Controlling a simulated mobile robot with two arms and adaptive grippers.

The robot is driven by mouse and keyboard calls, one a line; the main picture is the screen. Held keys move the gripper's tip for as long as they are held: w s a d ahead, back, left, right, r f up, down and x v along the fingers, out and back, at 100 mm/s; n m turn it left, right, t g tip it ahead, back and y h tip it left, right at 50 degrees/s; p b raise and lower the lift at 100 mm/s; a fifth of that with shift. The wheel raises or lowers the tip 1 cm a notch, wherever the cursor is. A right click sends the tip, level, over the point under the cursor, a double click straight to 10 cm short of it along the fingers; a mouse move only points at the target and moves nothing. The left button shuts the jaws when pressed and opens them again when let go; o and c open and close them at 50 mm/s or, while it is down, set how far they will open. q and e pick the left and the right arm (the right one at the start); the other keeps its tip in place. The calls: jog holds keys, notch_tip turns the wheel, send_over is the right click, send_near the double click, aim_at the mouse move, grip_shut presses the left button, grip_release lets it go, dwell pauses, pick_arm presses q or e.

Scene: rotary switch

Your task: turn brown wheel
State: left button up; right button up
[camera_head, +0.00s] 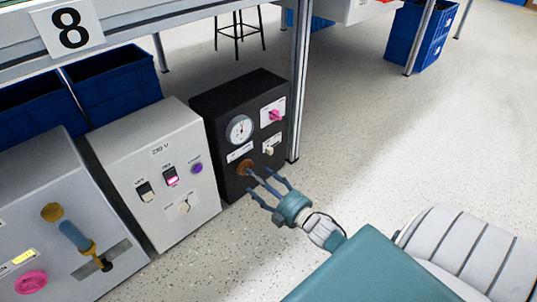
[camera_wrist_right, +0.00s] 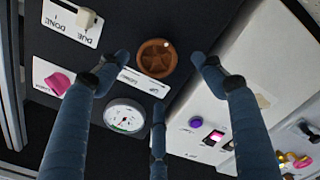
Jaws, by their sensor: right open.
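The brown wheel (camera_head: 245,168) is a small round knob low on the front of the black box (camera_head: 222,107). It also shows in the right wrist view (camera_wrist_right: 156,58), with a pale dot near its upper right edge. My right gripper (camera_head: 264,180) is just in front of the wheel, with its fingers spread toward it. In the right wrist view two fingertips (camera_wrist_right: 160,70) lie on either side of the wheel and a third finger is below it. The gripper is open; I cannot tell whether any finger touches the wheel. My left gripper is not in view.
The black box also carries a dial gauge (camera_head: 239,129), a pink knob (camera_head: 276,115) and a white switch (camera_head: 269,149). A white 230 V box (camera_head: 150,160) stands close on the left. A table leg (camera_head: 298,90) is just right. Open floor (camera_head: 400,150) lies further right.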

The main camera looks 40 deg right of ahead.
jog(key=s, duration=0.6)
jog(key=shift+s+d, duration=0.15)
jog(key=shift+r, duration=0.1)
